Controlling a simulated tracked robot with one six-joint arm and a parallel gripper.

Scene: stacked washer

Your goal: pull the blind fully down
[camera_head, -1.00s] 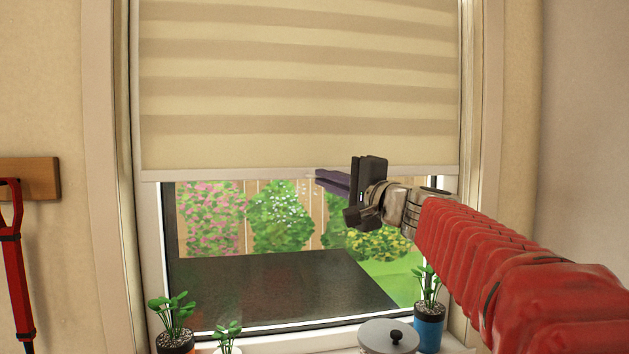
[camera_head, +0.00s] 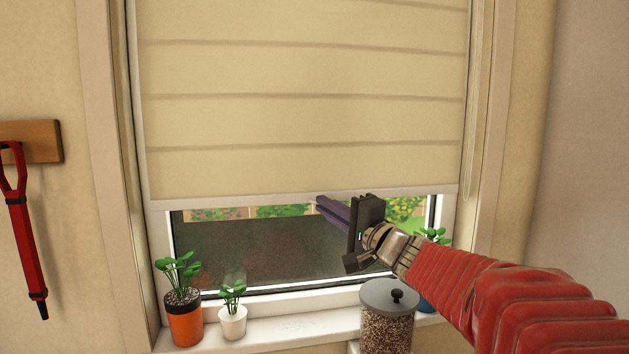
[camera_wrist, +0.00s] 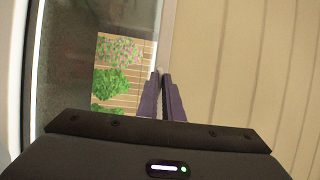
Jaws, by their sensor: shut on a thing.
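The beige blind (camera_head: 300,120) covers most of the window. Its pale bottom bar (camera_head: 240,201) hangs above the sill, with a strip of glass (camera_head: 250,250) bare below it. My gripper (camera_head: 320,203) reaches in from the right, its dark fingers shut at the bar's lower edge. The exact grip point is small and partly hidden by the fingers.
A blue pot (camera_head: 427,303) is partly hidden behind my arm.

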